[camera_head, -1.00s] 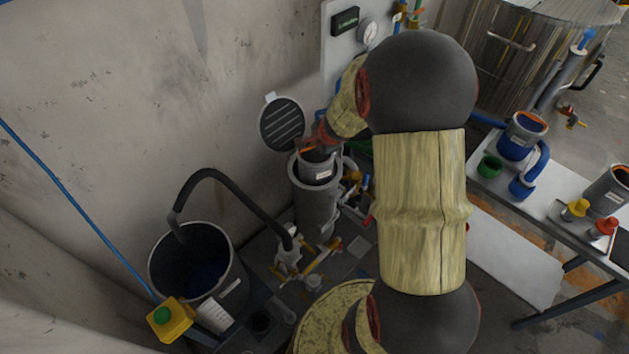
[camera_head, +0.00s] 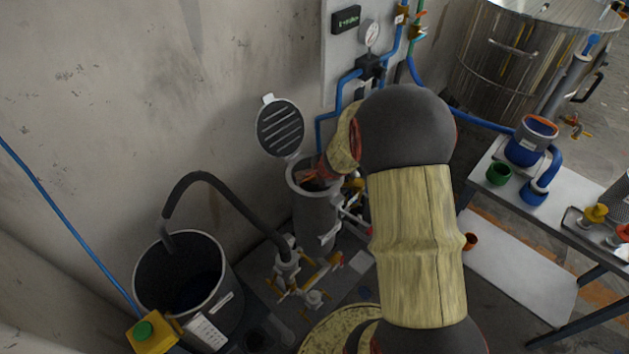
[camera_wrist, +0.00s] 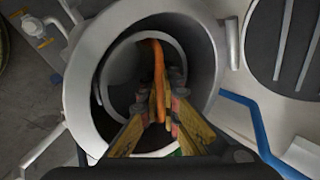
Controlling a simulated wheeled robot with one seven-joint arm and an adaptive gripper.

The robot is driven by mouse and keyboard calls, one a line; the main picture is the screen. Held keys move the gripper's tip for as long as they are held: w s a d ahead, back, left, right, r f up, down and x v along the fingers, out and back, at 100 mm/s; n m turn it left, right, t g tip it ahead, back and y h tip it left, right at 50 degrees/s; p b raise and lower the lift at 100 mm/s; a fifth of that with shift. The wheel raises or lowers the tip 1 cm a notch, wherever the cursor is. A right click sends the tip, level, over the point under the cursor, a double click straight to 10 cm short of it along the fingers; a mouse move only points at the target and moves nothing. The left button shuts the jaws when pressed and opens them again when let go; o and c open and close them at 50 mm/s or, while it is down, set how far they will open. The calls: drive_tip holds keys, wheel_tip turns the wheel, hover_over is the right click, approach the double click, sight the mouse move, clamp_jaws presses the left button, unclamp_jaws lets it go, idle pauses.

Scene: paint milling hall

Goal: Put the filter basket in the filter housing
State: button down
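The filter housing (camera_head: 314,218) is an upright grey cylinder by the wall, its round slatted lid (camera_head: 281,128) swung open. In the wrist view its wide mouth (camera_wrist: 78,92) surrounds the filter basket (camera_wrist: 177,50), a narrower grey cylinder with an orange handle (camera_wrist: 158,62). The basket is inside the mouth, slightly off centre, with a dark gap around it. My gripper (camera_wrist: 168,98) reaches into the mouth, its fingertips closed on the orange handle. In the head view my wrist hides most of the basket. I cannot tell whether it rests on the bottom.
A black bucket (camera_head: 150,276) with a hose stands left of the housing. Valves and pipes (camera_head: 306,283) lie low in front. A gauge panel (camera_head: 347,48) is behind. At right, a bench (camera_head: 566,190) holds a blue pot (camera_head: 527,143), a green cup (camera_head: 498,174) and a mesh canister (camera_head: 619,196).

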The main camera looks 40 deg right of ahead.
drive_tip(key=shift+r, duration=0.1)
drive_tip(key=c, duration=2.5)
unclamp_jaws()
drive_tip(key=o, duration=0.5)
drive_tip(key=shift+c, duration=0.2)
